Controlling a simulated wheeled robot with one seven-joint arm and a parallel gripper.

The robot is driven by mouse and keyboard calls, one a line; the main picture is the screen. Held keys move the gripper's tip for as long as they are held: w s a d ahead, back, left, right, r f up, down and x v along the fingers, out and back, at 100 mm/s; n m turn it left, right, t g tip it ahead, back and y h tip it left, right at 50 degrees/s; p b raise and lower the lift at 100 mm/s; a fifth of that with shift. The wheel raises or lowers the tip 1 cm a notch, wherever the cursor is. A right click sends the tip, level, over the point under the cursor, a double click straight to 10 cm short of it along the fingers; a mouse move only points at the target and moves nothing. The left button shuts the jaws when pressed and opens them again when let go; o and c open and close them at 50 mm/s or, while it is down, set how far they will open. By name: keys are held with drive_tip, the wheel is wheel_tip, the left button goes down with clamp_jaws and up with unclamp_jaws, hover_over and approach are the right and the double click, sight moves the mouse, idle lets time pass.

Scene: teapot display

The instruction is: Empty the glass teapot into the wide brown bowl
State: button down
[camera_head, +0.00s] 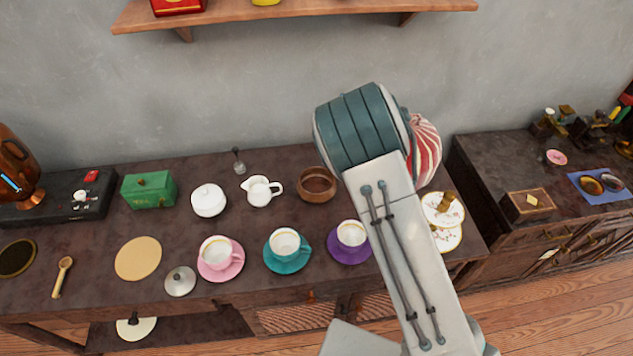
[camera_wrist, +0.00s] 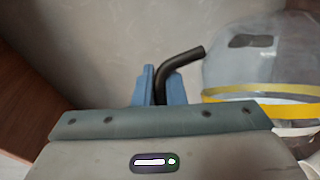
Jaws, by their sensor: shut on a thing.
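The wide brown bowl (camera_head: 317,197) stands on the dark sideboard, just left of my arm in the head view, and looks empty. In the wrist view, my gripper (camera_wrist: 159,85) has its blue fingers shut on a dark curved handle. Beside it on the right is the clear, rounded glass teapot (camera_wrist: 240,72) with a yellow band. The teapot's spout and contents cannot be made out. In the head view, my arm hides the gripper and the teapot.
A white creamer (camera_head: 260,192) stands left of the bowl. Pink (camera_head: 216,252), teal (camera_head: 286,245) and purple (camera_head: 351,235) cups stand in front on saucers. A red-striped cloth thing (camera_head: 427,150) shows behind my arm. A wooden shelf (camera_head: 300,14) hangs above.

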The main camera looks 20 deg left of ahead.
drive_tip(key=shift+s+a+r+n+t+b, duration=0.2)
drive_tip(key=shift+s+a+b, duration=0.1)
drive_tip(key=shift+s+b, duration=0.5)
drive_tip(key=shift+s+a+r+n+t+b, duration=0.1)
drive_tip(key=shift+s+a+r+n+b, duration=0.15)
drive_tip(key=shift+s+b, duration=0.45)
drive_tip(key=s+a+n+t+y+b, duration=0.1)
drive_tip(key=s+n+b, duration=0.4)
drive_tip(key=b, duration=0.5)
drive_tip(key=s+a+n+t+y+b, duration=0.1)
drive_tip(key=s+a+n+y+b, duration=0.3)
drive_tip(key=s+b, duration=0.6)
drive_tip(key=shift+s+a+f+n, duration=0.2)
drive_tip(key=shift+a+f+n, duration=0.25)
drive_tip(key=shift+a+n, duration=0.35)
idle(0.9)
drive_tip(key=w+d+r+m+h+p, duration=0.2)
drive_tip(key=w+d+m+h+p, duration=0.1)
drive_tip(key=w+m+p, duration=0.3)
drive_tip(key=w+p, duration=0.2)
drive_tip(key=p, duration=0.1)
drive_tip(key=shift+d+r, duration=0.15)
drive_tip(key=shift+r, duration=0.15)
